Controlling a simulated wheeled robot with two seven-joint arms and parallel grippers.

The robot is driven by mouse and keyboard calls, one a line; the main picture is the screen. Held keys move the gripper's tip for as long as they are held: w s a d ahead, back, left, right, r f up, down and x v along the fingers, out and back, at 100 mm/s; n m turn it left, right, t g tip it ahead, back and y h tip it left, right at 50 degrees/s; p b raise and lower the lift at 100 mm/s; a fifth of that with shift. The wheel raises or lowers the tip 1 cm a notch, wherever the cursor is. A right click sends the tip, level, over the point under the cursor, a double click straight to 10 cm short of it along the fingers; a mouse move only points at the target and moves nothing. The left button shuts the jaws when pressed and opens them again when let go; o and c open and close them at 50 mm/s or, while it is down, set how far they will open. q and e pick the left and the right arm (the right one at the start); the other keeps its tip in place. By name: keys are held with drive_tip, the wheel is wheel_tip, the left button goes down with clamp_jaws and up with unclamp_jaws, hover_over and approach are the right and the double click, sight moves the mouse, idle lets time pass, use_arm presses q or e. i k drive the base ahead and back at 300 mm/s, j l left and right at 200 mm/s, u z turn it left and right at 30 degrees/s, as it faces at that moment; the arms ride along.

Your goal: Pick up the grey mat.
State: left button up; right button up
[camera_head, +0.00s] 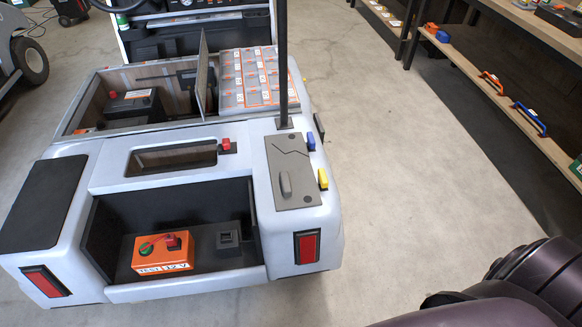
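A white cart with its roof off fills the left half of the view. A flat dark grey, nearly black mat-like pad (42,205) covers the left rear top. I cannot tell for sure which of these is the grey mat. No gripper touches either. A dark purple part of my arm shows at the lower right, but neither of my grippers is in view.
A dark post (282,70) stands upright beside the grey panel. An orange box (163,259) sits in the rear bay. Blue (311,141) and yellow (323,179) pieces are on the cart's right edge. Shelving (500,100) runs along the right; the floor (410,170) between is clear.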

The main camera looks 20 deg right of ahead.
sight(295, 187)
drive_tip(key=u, duration=0.25)
drive_tip(key=l+u, duration=0.45)
drive_tip(key=k+l+u, duration=0.1)
drive_tip(key=l+u, duration=0.35)
drive_tip(key=l, duration=0.15)
